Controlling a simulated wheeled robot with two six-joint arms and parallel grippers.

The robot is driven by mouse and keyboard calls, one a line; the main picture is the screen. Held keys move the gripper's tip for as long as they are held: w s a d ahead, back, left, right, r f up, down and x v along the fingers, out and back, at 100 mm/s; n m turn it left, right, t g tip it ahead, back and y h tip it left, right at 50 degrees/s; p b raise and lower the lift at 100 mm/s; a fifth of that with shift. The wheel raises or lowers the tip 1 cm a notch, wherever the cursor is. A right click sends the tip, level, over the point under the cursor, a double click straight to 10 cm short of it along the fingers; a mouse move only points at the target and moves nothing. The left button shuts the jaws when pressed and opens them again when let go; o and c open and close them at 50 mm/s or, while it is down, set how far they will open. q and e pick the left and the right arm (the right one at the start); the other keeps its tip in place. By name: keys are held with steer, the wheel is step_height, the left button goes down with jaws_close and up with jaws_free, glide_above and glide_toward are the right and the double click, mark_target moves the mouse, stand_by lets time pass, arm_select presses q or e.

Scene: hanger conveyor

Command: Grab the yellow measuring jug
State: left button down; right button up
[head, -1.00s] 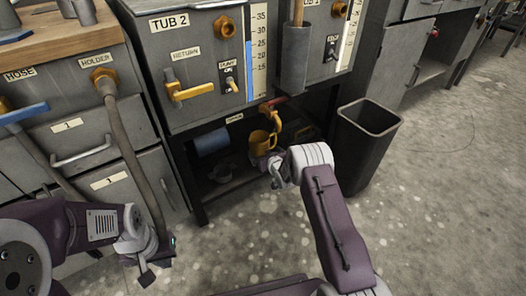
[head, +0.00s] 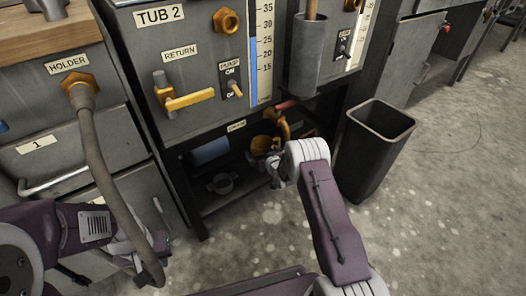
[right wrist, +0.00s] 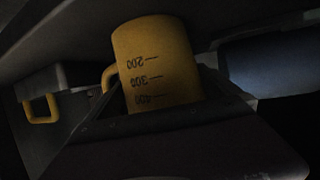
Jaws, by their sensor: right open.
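The yellow measuring jug (head: 261,145) is on the shelf under the TUB 2 unit in the head view, partly hidden by my right arm. In the right wrist view the jug (right wrist: 157,62) fills the upper middle, its printed scale upside down and its handle at the left. My right gripper (head: 274,168) is at the shelf's front beside the jug. It is open; its fingers are hard to make out in the dark. My left gripper (head: 150,248) is at the lower left, partly behind a hanging hose, so its finger opening is unclear.
The hose (head: 112,175) hangs from the holder across my left arm. A blue roll (head: 209,151) and a small grey cup (head: 221,183) share the dark shelf. A grey bin (head: 372,150) stands close right of my right arm. The floor further right is clear.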

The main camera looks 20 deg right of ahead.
mark_target(262, 138)
steer(key=shift+s+r, duration=0.1)
steer(key=shift+r, duration=0.05)
steer(key=shift+c, duration=0.7)
steer(key=c, duration=1.3)
steer(key=r+p, duration=0.2)
steer(key=d+r+p, duration=0.1)
steer(key=r+p, duration=0.2)
steer(key=shift+r, duration=0.25)
steer(key=s+d+r+p, duration=0.1)
steer(key=d+p, duration=0.1)
steer(key=d, duration=0.1)
steer(key=d+r+p, duration=0.2)
steer(key=d, duration=0.2)
steer(key=s+d+r+p, duration=0.1)
steer(key=d+r+p, duration=0.1)
steer(key=d, duration=0.1)
steer(key=shift+s+d+r+p, duration=0.2)
steer(key=shift+s+p, duration=0.15)
